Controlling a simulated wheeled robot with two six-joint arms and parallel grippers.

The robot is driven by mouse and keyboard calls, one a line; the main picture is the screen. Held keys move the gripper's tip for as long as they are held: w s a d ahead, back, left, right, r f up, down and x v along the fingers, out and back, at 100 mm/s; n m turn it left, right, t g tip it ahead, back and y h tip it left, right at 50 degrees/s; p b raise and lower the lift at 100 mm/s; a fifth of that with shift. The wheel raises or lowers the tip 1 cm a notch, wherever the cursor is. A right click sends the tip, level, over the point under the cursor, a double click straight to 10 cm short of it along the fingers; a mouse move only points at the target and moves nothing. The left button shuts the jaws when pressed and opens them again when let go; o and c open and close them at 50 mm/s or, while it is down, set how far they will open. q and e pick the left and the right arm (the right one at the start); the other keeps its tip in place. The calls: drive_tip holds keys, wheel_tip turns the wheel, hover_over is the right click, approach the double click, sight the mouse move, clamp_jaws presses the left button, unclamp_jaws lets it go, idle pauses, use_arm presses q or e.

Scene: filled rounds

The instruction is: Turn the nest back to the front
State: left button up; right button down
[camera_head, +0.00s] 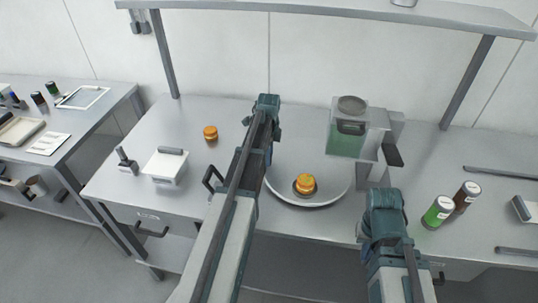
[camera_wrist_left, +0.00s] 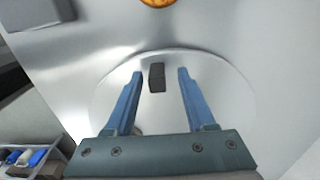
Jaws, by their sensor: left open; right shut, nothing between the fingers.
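A pale round turntable (camera_head: 330,170) stands in the middle of the bench. Near its front edge sits a dark ring-shaped nest (camera_head: 315,191) with an orange round (camera_head: 305,181) in it. My left gripper (camera_head: 262,108) is over the turntable's left back side, open. In the left wrist view a dark upright block (camera_wrist_left: 157,77) shows between the open fingers (camera_wrist_left: 158,95), above the pale disc (camera_wrist_left: 215,85); I cannot tell whether the fingers touch it. My left arm hides the turntable's left edge. My right gripper (camera_head: 384,205) is shut and empty, right of the turntable.
A dispenser with green contents (camera_head: 346,142) stands behind the turntable's right side. Another orange round (camera_head: 210,132) lies left on the bench. A white box (camera_head: 165,166) stands further left. Green (camera_head: 438,212) and dark (camera_head: 466,195) bottles stand at the right. A shelf (camera_head: 330,10) spans above.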

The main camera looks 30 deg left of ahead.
use_arm(q)
wheel_tip(320, 180, up, 14)
drive_tip(key=p, duration=1.3)
drive_tip(key=shift+f+p, duration=0.15)
drive_tip(key=shift+p, duration=0.2)
drive_tip(key=s+d+f+n+b, duration=0.3)
drive_tip(key=s+d+f+b, duration=0.1)
drive_tip(key=s+d, duration=0.3)
drive_tip(key=s+d+f+n+b, duration=0.4)
drive_tip(key=s+d, duration=0.4)
drive_tip(key=d, duration=0.4)
drive_tip(key=s+d+f+n+y+b, duration=0.1)
drive_tip(key=s+d+f+n+b, duration=0.3)
drive_tip(key=s+d, duration=0.3)
drive_tip(key=d, duration=0.3)
drive_tip(key=shift+s, duration=0.2)
